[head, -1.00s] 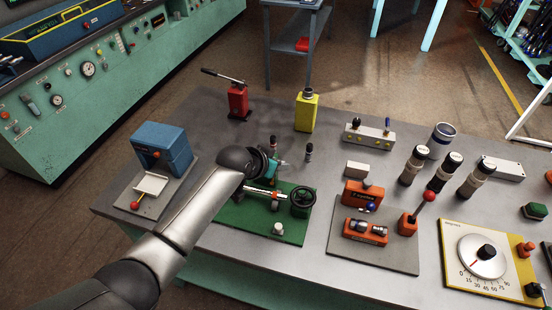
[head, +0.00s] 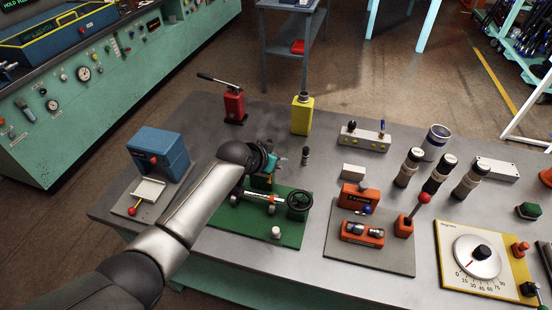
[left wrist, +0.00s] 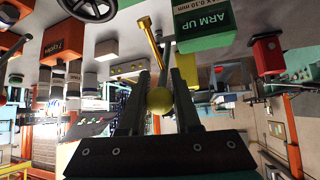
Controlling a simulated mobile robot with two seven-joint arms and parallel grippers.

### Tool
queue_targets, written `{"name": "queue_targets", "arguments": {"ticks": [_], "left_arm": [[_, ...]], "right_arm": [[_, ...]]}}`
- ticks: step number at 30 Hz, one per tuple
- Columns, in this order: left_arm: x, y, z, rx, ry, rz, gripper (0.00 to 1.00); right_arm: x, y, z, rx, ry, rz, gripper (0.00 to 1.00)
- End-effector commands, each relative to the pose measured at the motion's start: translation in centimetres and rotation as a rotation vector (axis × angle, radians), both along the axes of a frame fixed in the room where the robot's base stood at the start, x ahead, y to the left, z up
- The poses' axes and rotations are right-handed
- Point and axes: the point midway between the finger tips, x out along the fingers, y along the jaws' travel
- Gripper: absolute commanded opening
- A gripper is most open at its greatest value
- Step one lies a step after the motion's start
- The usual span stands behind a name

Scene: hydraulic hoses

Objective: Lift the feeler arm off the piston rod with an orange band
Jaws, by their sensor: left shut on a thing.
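The green fixture plate (head: 287,233) carries the silver piston rod (head: 262,197), lying level beside a black handwheel (head: 299,200). The orange band is too small to make out clearly. My left gripper (head: 272,165) is over the back of this fixture. In the left wrist view my left gripper (left wrist: 158,88) is shut on the yellow ball knob (left wrist: 159,101) of the brass feeler arm (left wrist: 150,40). A green block with a sign (left wrist: 203,30) reading "ARM UP" is beside it. My gripper and forearm hide the arm's contact with the rod in the head view. My right gripper is not in view.
A blue press (head: 160,148) stands to the left. A red hand pump (head: 233,105) and a yellow canister (head: 301,115) stand behind. A grey plate with orange blocks (head: 360,231) is to the right. Bare table lies between the two plates.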

Motion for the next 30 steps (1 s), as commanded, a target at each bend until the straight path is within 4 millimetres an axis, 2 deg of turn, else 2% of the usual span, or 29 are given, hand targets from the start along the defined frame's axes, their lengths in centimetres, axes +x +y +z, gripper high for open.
{"name": "queue_targets", "arguments": {"ticks": [1,29,30], "left_arm": [[0.21,-0.24,0.44,-0.007,-0.011,-0.001,0.0],[0.25,-0.08,0.42,-0.005,-0.011,0.001,0.0],[0.25,-0.08,0.42,-0.005,-0.012,0.001,0.34]], "right_arm": [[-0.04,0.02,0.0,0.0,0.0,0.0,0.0],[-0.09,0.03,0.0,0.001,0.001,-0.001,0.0],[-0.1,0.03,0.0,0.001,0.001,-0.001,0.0]]}}
